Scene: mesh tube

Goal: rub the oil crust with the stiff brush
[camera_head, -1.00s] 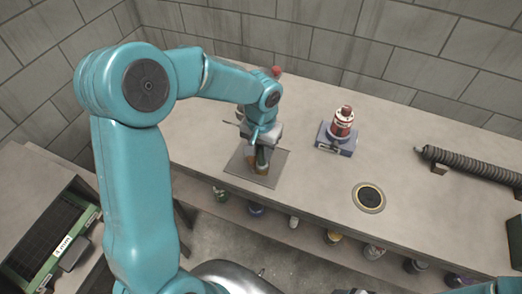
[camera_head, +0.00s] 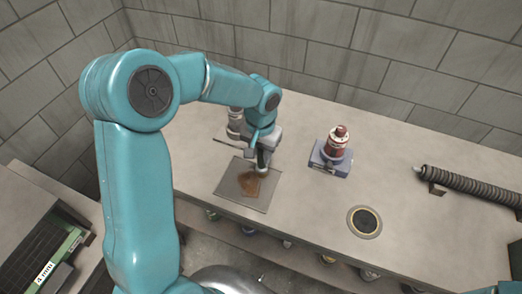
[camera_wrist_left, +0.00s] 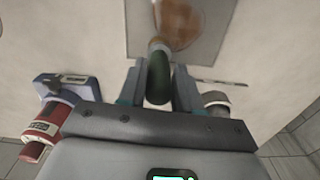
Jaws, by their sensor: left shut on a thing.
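The brown oil crust (camera_head: 250,184) is an irregular patch on a flat grey plate (camera_head: 228,180) on the bench. It also shows at the top of the left wrist view (camera_wrist_left: 182,20). My left gripper (camera_head: 263,160) is shut on the stiff brush, whose dark green handle (camera_wrist_left: 157,82) shows between the fingers in the left wrist view. The brush (camera_head: 262,168) points down at the back right side of the crust. I cannot tell whether its bristles touch the crust. My right gripper is out of view.
A red bottle (camera_head: 338,142) stands on a blue-grey base (camera_head: 328,161) to the right. A round black-centred disc (camera_head: 365,221) lies near the front edge, and a ribbed dark tube (camera_head: 470,184) farther right. A thin rod (camera_head: 231,143) lies behind the plate. Bench between them is clear.

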